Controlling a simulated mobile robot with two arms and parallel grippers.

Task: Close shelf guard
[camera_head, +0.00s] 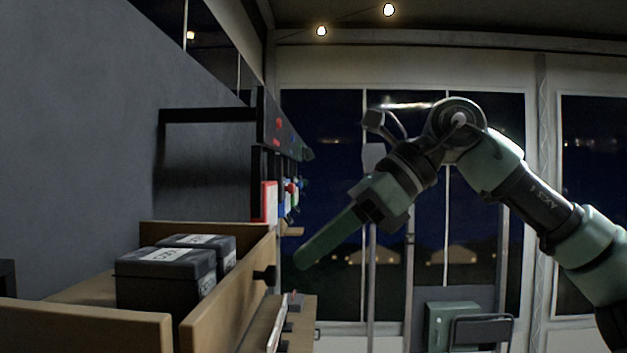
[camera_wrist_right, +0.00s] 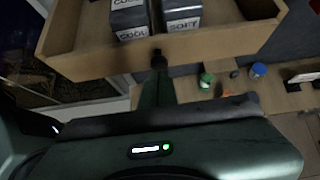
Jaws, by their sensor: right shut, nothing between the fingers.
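A wooden guard panel (camera_head: 232,292) with a black knob (camera_head: 265,275) forms the front of a wooden box-like shelf. Two black boxes (camera_head: 165,278) stand behind it. In the right wrist view the panel (camera_wrist_right: 205,45) runs across the top, with the knob (camera_wrist_right: 158,59) near its middle. My right gripper (camera_head: 304,260) is shut and empty, its green fingers pointing down-left at the knob side of the panel. In the wrist view its fingertips (camera_wrist_right: 160,78) are right by the knob; I cannot tell whether they touch. My left gripper is not in view.
A lower wooden ledge (camera_head: 290,318) lies below the panel. A dark rack (camera_head: 282,130) with hanging coloured items is on the wall behind. In the wrist view a green-capped item (camera_wrist_right: 206,80) and a blue one (camera_wrist_right: 258,70) stand nearby. Open room lies right of the shelf.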

